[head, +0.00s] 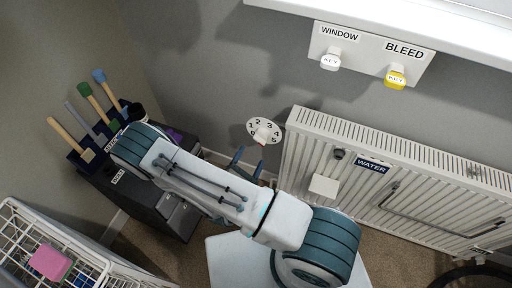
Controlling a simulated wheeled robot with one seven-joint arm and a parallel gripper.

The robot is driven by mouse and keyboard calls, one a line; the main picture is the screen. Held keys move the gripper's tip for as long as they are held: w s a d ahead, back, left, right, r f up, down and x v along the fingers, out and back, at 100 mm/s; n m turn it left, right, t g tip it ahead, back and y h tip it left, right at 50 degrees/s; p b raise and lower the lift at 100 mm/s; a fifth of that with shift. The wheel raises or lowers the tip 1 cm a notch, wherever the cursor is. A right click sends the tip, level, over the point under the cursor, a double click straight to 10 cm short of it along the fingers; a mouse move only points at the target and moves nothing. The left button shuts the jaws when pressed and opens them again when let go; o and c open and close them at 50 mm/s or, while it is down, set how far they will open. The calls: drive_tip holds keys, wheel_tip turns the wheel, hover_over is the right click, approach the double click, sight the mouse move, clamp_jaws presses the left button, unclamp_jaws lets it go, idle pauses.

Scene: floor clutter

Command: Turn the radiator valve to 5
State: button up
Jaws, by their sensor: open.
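A white round dial plate (252,123) with the numbers 1 to 5 is on the grey wall, just left of the radiator (318,130). The 5 sits at its lower right. A white valve knob (261,136) stands out from the dial, with a small reddish mark at its lower end. I cannot tell which number the knob is set to. My gripper (247,168) is below and slightly left of the knob, with its two dark blue fingers apart and nothing seen between them. My arm hides part of the gripper.
A WATER label (371,165) and a white box (323,185) are on the radiator front. WINDOW (330,60) and BLEED (396,77) keys hang above. A dark cabinet (183,218) with several upright handled tools stands left; a white wire basket (28,222) is lower left.

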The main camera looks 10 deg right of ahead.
drive_tip(key=shift+v, duration=2.3)
drive_tip(key=s+d+r+m+g+p, duration=0.1)
drive_tip(key=d+r+m+g, duration=0.2)
drive_tip(key=r+m+g, duration=0.3)
drive_tip(key=s+d+r+m+g+h+p, duration=0.1)
drive_tip(key=s+d+r+m+g, duration=0.15)
drive_tip(key=r+m+g, duration=0.4)
drive_tip(key=s+d+r+m+g, duration=0.15)
drive_tip(key=d+r+g, duration=0.25)
drive_tip(key=r, duration=0.4)
drive_tip(key=s+a+r+m+t+y+p, duration=0.1)
drive_tip(key=r+m+y, duration=0.3)
drive_tip(key=r, duration=0.4)
drive_tip(key=s+r+m+t+y+p, duration=0.2)
drive_tip(key=s+r+m+t+y, duration=0.1)
drive_tip(key=r+y, duration=0.4)
wheel_tip(320, 180, up, 2)
drive_tip(key=shift+s+a+r+m+t+y, duration=0.15)
drive_tip(key=shift+s+a+m+t+y, duration=0.15)
drive_tip(key=shift+s+a+m+t, duration=0.1)
